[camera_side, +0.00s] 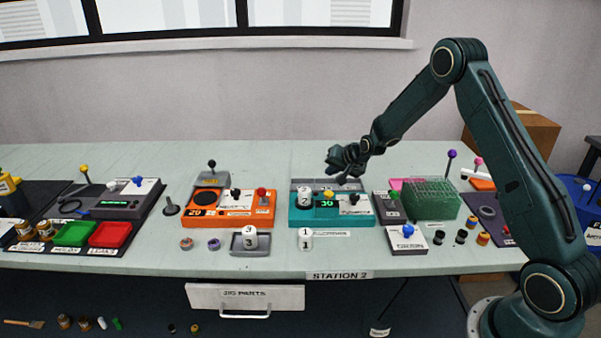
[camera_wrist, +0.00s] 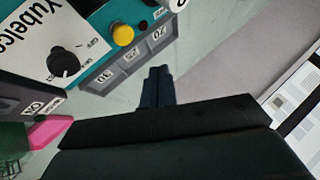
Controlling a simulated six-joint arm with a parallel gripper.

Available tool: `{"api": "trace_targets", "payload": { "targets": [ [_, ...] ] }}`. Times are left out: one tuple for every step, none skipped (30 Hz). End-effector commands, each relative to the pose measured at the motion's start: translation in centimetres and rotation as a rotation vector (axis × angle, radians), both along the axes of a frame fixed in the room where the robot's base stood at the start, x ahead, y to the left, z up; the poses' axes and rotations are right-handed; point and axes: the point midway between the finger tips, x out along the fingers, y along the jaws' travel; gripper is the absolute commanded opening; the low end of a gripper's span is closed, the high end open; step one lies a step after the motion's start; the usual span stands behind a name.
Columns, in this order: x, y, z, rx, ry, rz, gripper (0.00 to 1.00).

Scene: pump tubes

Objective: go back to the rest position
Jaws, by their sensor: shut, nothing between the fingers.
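My gripper (camera_side: 344,159) is in the air above the back edge of the teal pump unit (camera_side: 333,217) in the side view. Its fingers (camera_wrist: 157,86) show in the wrist view, closed together with nothing between them. The teal unit has a yellow knob (camera_side: 328,194), a green display and a black dial. In the wrist view, the yellow knob (camera_wrist: 123,35) and black dial (camera_wrist: 64,62) lie to the left of the fingers. A white cylinder marked 2 (camera_side: 304,198) stands on the unit's left part.
An orange unit (camera_side: 233,207) stands left of the teal one. A green rack (camera_side: 431,199) stands to the right. A grey tray holding a cylinder marked 3 (camera_side: 249,237) and a loose cylinder marked 1 (camera_side: 305,239) are near the front. The table's back strip (camera_side: 270,160) is mostly clear.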

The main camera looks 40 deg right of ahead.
Motion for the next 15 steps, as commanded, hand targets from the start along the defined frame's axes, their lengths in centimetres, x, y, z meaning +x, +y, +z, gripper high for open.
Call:
{"api": "trace_targets", "payload": {
  "targets": [
    [0.0,0.0,0.0,0.0,0.0,0.0,0.0],
    [0.0,0.0,0.0,0.0,0.0,0.0,0.0],
    [0.0,0.0,0.0,-0.001,0.0,0.001,0.0],
    [0.0,0.1,0.1,-0.001,0.0,0.001,0.0],
    [0.0,0.1,0.2,-0.002,0.001,0.003,0.0],
    [-0.1,0.2,0.4,-0.004,0.002,0.006,0.0],
    [-0.1,0.3,0.6,-0.007,0.003,0.009,0.0],
    [-0.2,0.4,0.9,-0.008,0.004,0.012,0.0],
    [-0.2,0.7,1.3,-0.012,0.007,0.02,0.0],
    [-0.3,0.9,1.7,-0.016,0.009,0.025,0.0],
    [-0.4,1.1,2.1,-0.022,0.011,0.032,0.0],
    [-0.6,1.5,2.8,-0.027,0.016,0.043,0.0],
    [-0.8,1.8,3.3,-0.032,0.02,0.052,0.0],
    [-1.0,2.1,3.9,-0.039,0.024,0.061,0.0],
    [-1.3,2.6,4.8,-0.048,0.03,0.075,0.0]
  ]
}}
